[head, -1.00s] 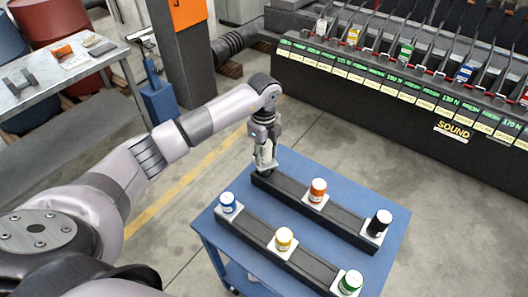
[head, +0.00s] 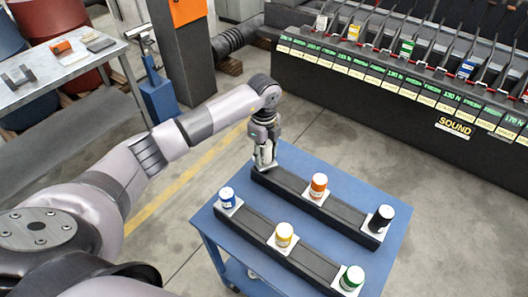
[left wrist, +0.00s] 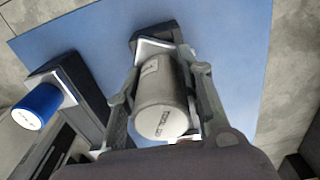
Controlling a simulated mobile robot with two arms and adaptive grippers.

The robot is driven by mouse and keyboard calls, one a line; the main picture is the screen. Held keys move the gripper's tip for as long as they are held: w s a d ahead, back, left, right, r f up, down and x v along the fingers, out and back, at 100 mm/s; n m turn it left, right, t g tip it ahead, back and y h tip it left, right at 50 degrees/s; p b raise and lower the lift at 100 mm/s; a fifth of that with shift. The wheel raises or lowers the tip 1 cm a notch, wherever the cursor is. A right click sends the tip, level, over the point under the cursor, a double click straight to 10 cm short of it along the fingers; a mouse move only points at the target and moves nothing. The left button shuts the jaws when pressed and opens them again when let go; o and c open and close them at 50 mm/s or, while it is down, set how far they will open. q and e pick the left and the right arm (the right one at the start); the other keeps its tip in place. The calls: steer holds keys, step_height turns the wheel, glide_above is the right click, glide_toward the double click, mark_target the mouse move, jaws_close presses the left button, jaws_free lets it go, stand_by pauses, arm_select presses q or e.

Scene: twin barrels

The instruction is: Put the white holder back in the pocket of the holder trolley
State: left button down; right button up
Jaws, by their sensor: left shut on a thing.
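My left gripper (head: 265,164) points down at the left end of the far dark rail (head: 300,198) on the blue holder trolley (head: 368,176). It is shut on the white holder, a pale cylinder (left wrist: 161,98) with a white cap and square base between my two fingers in the left wrist view. The holder's base is at the rail's end pocket; whether it is fully seated I cannot tell. In the head view the fingers mostly hide the holder. My right gripper is not in view.
On the far rail stand an orange holder (head: 319,184) and a black holder (head: 382,217). The near rail (head: 258,228) bears blue (head: 227,196), yellow (head: 284,233) and green (head: 352,277) holders. A dark machine (head: 340,88) with more holders stands behind; a metal table (head: 95,60) is at left.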

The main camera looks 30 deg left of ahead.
arm_select(q)
steer(key=shift+f+b, duration=0.6)
steer(key=shift+f, duration=0.35)
steer(key=c, duration=1.2)
jaws_free()
steer(key=shift+r, duration=0.1)
steer(key=shift+o, duration=1)
step_height(320, 180, up, 12)
steer(key=shift+f, duration=0.1)
